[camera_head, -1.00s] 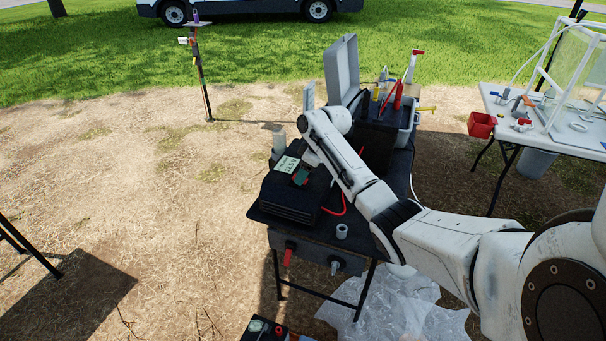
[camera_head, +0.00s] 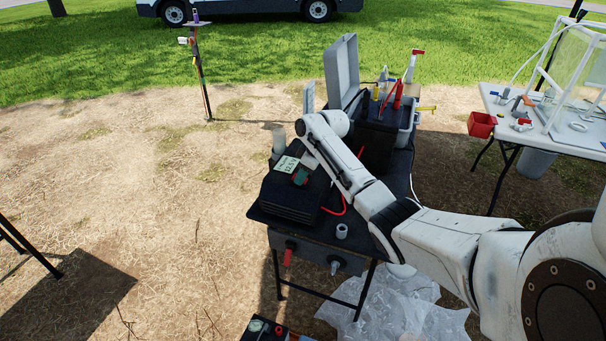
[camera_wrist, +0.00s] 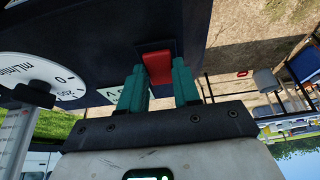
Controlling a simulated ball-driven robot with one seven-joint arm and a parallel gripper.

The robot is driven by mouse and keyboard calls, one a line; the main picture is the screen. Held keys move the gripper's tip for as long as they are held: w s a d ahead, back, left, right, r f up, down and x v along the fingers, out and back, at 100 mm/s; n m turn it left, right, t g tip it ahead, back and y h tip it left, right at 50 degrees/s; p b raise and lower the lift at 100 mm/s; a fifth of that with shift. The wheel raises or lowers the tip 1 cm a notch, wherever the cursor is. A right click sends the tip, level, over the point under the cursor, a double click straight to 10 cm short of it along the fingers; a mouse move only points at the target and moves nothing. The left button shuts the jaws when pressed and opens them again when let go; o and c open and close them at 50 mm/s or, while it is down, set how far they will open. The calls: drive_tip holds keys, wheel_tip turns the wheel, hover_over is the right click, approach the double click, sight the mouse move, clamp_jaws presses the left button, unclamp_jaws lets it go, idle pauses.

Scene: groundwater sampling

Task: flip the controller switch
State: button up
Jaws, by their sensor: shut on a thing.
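The controller is a black box (camera_head: 291,203) with a small light label reading about 12.5 V, on the dark table in the head view. In the wrist view its dark face (camera_wrist: 192,20) fills the top middle, with a red rocker switch (camera_wrist: 158,67) on it. The teal fingers of my gripper (camera_wrist: 159,80) stand on either side of the switch and are shut on it. In the head view my gripper (camera_head: 301,177) is small beside the label, and my arm hides the switch.
A round dial gauge (camera_wrist: 35,85) and clear tube are at the left of the wrist view. A grey cup (camera_head: 342,231) stands on the table's front right. A red bin (camera_head: 481,124) hangs by the white table (camera_head: 500,105). Clear plastic sheeting (camera_head: 400,310) lies on the ground.

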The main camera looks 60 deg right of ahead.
drive_tip(key=shift+w+g, duration=0.3)
drive_tip(key=shift+g, duration=0.5)
drive_tip(key=shift+c, duration=0.4)
drive_tip(key=shift+w+g+b, duration=0.25)
drive_tip(key=shift+g+b, duration=0.4)
drive_tip(key=shift+g, duration=0.45)
drive_tip(key=shift+g+b, duration=0.35)
drive_tip(key=shift+g, duration=0.05)
drive_tip(key=o, duration=1.1)
drive_tip(key=shift+r, duration=0.1)
drive_tip(key=shift+c, duration=0.2)
drive_tip(key=shift+w+r, duration=0.1)
wheel_tip(320, 180, up, 11)
drive_tip(key=shift+f, duration=0.2)
